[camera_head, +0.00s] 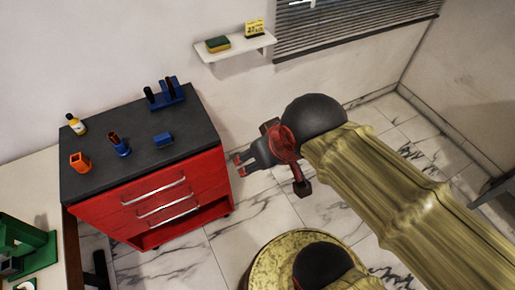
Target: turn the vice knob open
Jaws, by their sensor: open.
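A green metal device (40,252) stands on the bench at the lower left, cut off by the picture's left edge. It may be the vice, but I cannot tell for sure. I cannot make out a knob on it. My gripper (240,165) is open and empty, with red fingertips pointing left. In the picture it is just right of the red cabinet and well away from the green device.
A red drawer cabinet (165,195) with a dark top carries a bottle (76,124), an orange cup (80,161), a blue holder (120,145), a blue block (163,139) and a blue rack (166,95). A wall shelf (235,47) holds a sponge (218,44).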

